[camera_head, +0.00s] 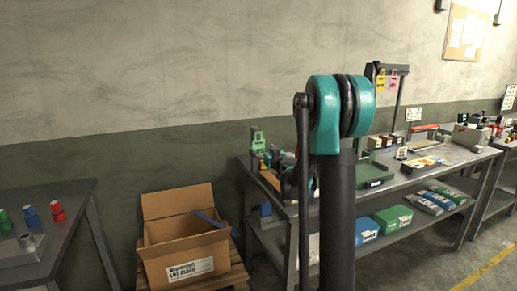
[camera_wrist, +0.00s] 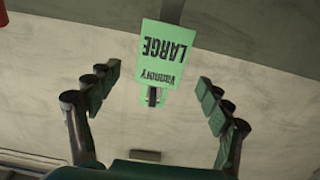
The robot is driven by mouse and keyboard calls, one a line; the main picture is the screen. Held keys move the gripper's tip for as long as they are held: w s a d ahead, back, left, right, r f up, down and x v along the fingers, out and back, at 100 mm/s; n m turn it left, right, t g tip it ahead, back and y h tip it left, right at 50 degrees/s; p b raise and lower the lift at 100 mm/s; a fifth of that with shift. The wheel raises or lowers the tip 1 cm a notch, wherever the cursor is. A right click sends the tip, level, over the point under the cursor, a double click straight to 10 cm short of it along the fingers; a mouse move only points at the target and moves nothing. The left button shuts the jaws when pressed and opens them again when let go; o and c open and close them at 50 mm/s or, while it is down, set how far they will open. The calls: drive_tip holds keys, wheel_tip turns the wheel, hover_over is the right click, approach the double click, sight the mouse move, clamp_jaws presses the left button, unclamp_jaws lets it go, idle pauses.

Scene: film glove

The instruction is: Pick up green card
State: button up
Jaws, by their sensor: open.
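The green card (camera_wrist: 168,52) shows in the wrist view, upside down, with the printed words "LARGE" and "Vannory". A narrow slotted tab is at its lower end in the picture. My gripper (camera_wrist: 158,76) is open, with one finger on each side of the card's tab end. Neither finger appears to touch it. In the head view a small green piece (camera_head: 258,139) at the left end of the workbench looks like the card.
The workbench (camera_head: 245,165) carries tools and boxes, with green and blue boxes (camera_head: 392,218) on its lower shelf. An open cardboard box (camera_head: 180,240) stands to its left. Another table (camera_head: 40,200) at far left holds coloured pieces. Yellow and pink tags (camera_head: 387,80) hang from a stand.

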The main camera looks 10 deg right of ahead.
sight(259, 146)
drive_tip(key=x, duration=0.4)
drive_tip(key=shift+w+a, duration=0.15)
drive_tip(key=shift+w, duration=0.2)
drive_tip(key=shift+c, duration=0.4)
drive_tip(key=c, duration=1.1)
drive_tip(key=shift+o, duration=0.2)
